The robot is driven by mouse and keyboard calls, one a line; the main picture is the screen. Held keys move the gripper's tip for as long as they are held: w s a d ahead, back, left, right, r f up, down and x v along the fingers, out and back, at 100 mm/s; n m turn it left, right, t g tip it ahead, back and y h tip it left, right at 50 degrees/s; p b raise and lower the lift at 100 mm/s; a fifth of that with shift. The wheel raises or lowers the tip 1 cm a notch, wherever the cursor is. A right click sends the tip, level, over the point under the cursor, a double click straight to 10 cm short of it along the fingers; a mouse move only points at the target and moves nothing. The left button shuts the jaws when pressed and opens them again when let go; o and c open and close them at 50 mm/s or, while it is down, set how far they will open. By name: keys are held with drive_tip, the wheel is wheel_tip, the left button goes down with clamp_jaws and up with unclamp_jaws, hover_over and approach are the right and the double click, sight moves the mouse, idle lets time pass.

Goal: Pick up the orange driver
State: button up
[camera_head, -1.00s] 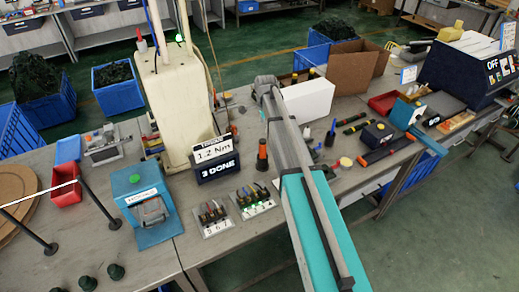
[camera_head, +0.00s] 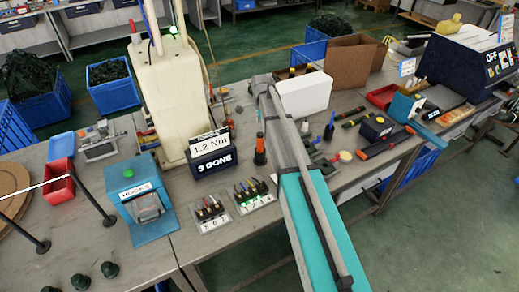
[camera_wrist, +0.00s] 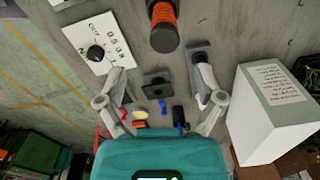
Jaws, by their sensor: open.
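The orange driver (camera_head: 260,149) stands upright on the bench, just right of the 1.2 Nm DONE display, with an orange upper part and a black lower part. In the wrist view the driver (camera_wrist: 164,22) is at the top edge, partly cut off, with an orange ribbed band and a black round end. My gripper (camera_wrist: 160,68) is open and empty in the wrist view, its two fingers spread apart. The driver lies beyond the fingertips and is not between them. In the head view my arm hides most of the gripper.
The DONE display (camera_head: 211,160) and a cream machine column (camera_head: 168,95) stand left of the driver. A white box (camera_head: 303,94) is behind my arm; it is also at the right in the wrist view (camera_wrist: 270,115). Two connector plates (camera_head: 211,213) (camera_head: 251,195) lie in front.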

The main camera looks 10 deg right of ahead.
sight(262, 134)
drive_tip(key=shift+f+b, duration=2.2)
drive_tip(key=shift+f, duration=0.3)
drive_tip(key=shift+f, duration=0.15)
drive_tip(key=f+b, duration=0.2)
drive_tip(key=b, duration=0.1)
drive_tip(key=shift+w+a+f, duration=0.25)
drive_tip(key=shift+a+f, duration=0.05)
drive_tip(key=shift+f, duration=0.1)
drive_tip(key=shift+f+b, duration=1.05)
drive_tip(key=shift+b, duration=0.05)
clamp_jaws()
